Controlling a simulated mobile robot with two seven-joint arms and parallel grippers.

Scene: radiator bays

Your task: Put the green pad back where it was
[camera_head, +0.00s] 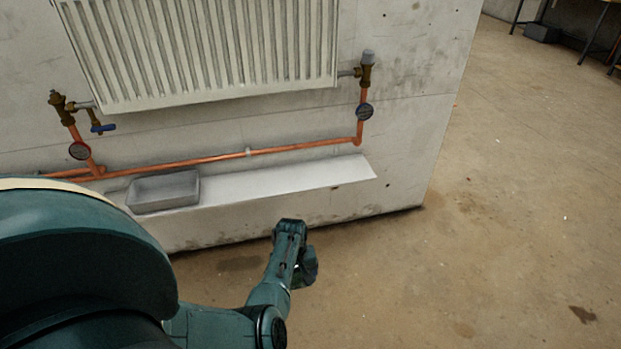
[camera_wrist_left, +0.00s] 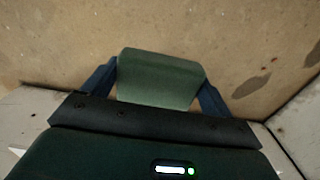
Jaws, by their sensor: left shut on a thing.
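The green pad (camera_wrist_left: 158,80) is a muted green block between the two dark blue fingers in the left wrist view. My left gripper (camera_wrist_left: 158,88) is shut on it. In the head view my left gripper (camera_head: 302,266) hangs in front of the wall shelf, above the floor and apart from the shelf. The pad is mostly hidden there by the hand. My right gripper does not show in either view.
A white shelf (camera_head: 270,184) runs along the wall under copper pipes (camera_head: 220,158). A grey tray (camera_head: 163,192) stands on its left part; the rest is bare. Above are a white radiator (camera_head: 205,50), a left valve with blue lever (camera_head: 103,128) and a right valve (camera_head: 366,72).

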